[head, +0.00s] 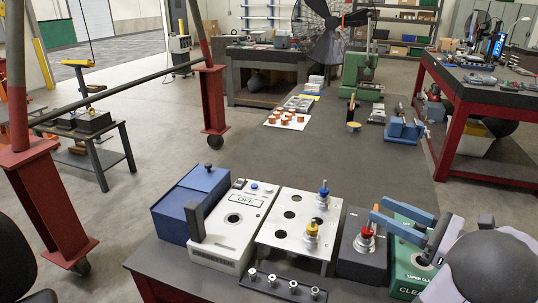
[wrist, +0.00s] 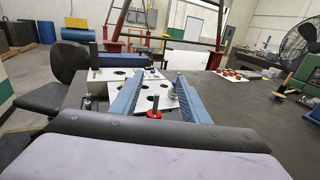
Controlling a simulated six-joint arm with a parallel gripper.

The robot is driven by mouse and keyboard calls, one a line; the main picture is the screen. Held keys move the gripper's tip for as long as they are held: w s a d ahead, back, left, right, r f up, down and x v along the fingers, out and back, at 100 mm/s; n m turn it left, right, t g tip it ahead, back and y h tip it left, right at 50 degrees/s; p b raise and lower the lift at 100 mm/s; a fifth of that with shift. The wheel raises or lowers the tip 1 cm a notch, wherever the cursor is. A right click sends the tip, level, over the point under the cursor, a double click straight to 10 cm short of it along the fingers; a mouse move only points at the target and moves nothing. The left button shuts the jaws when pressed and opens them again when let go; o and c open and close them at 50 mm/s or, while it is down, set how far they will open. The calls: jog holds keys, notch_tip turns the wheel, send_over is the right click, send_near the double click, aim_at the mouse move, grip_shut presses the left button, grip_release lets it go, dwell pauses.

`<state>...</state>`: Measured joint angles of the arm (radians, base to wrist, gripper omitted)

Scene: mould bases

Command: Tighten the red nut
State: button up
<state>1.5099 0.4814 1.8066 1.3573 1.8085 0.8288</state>
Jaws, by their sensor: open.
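The red nut (head: 367,232) sits on a dark block (head: 352,257) at the right of the front bench, with a grey tip standing up from it. It also shows in the wrist view (wrist: 154,113), in the space between the two fingers. My gripper (head: 377,206) has two long blue fingers, spread apart with a clear gap, and holds nothing. In the head view the fingers are close to the red nut, and seem to be just above it. In the wrist view my gripper (wrist: 158,74) points across the bench with its fingers either side of the nut.
A metal plate with holes (head: 270,239) bears a yellow-collared holder (head: 312,231) and a blue-collared one (head: 323,190). A device marked OFF (head: 215,247) and a blue box (head: 188,188) stand left. A green taper cleaner (head: 405,285) is right. A rack of small metal pieces (head: 281,290) lies in front.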

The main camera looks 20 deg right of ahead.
jog(key=w+a+f+n+g+h+p, duration=0.1)
jog(key=w+a+n+g, duration=0.15)
jog(key=w, duration=0.65)
jog(key=w+a+f+n+g+p, duration=0.2)
jog(key=w+a+g, duration=0.1)
jog(key=w, duration=0.7)
jog(key=w+a+r+n+h, duration=0.1)
jog(key=w+a+r, duration=0.1)
jog(key=w+a, duration=0.2)
jog(key=w+a+r+n+h+p, duration=0.1)
jog(key=w+a, duration=0.3)
jog(key=w, duration=0.6)
jog(key=shift+a+r+n+h+p, duration=0.35)
jog(key=shift+r+n, duration=0.3)
jog(key=shift+r, duration=0.25)
jog(key=shift+w, duration=0.1)
jog(key=shift+d, duration=0.1)
